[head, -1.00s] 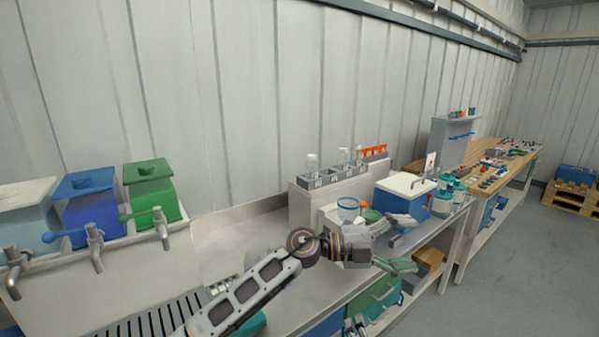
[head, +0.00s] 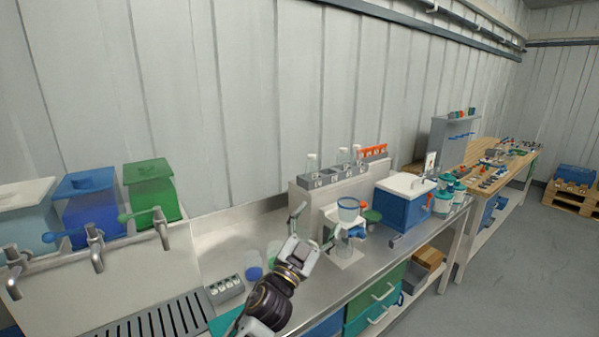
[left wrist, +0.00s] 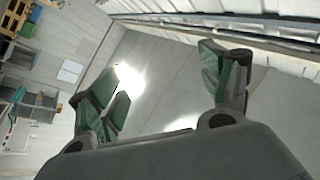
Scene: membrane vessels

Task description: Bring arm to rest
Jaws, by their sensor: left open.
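My left gripper (head: 313,229) is open over the steel bench (head: 315,287) in the head view, pointing up and away from me. Nothing is seen between its fingers. I cannot tell whether a finger touches the stand. My right gripper is in neither view.
A blue cooler with a white lid (head: 403,199) stands to the right, with teal-capped bottles (head: 444,198) past it. A rack of glass tubes (head: 343,171) is behind. Several taps (head: 161,228) and a drain grille (head: 160,325) are left. A blue-lidded jar (head: 254,273) is beside the wrist.

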